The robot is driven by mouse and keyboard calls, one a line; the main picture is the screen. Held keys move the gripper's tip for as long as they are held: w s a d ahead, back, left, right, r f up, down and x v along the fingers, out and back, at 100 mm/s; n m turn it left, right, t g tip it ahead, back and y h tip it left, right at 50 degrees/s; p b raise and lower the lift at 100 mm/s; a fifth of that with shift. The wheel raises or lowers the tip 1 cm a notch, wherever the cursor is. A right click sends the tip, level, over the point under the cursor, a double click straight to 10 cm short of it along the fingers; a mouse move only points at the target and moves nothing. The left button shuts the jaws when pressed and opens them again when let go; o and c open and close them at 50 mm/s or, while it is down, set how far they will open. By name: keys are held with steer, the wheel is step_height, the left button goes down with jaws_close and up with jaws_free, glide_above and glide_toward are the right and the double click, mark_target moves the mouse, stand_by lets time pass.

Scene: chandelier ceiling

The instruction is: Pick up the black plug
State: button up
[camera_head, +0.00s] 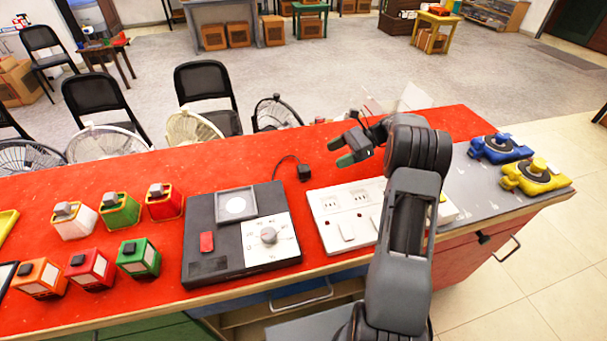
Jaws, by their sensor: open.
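The black plug (304,172) lies on the red tabletop, behind the gap between a black device and a white socket panel. Its thin black cord curves back to the left. My gripper (341,151) is open and empty, a little to the right of the plug and above the table. Its fingers point left. The plug is not between the fingers, and I see it unobstructed. My arm crosses the right part of the table and hides part of the white socket panel (327,208).
The black device (202,262) with a dial stands left of the panel. Several coloured boxes (118,211) stand on the left. Blue (500,148) and yellow (537,177) devices sit on a grey surface at right. Fans (195,128) line the back edge. Red tabletop around the plug is clear.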

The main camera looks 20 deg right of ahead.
mark_target(307, 167)
steer(key=x, duration=0.6)
steer(key=shift+a+f, duration=0.1)
steer(key=shift+w+x, duration=0.15)
steer(key=shift+x, duration=1.15)
steer(key=shift+w+x, duration=0.15)
steer(key=shift+x, duration=1.2)
steer(key=c, duration=1)
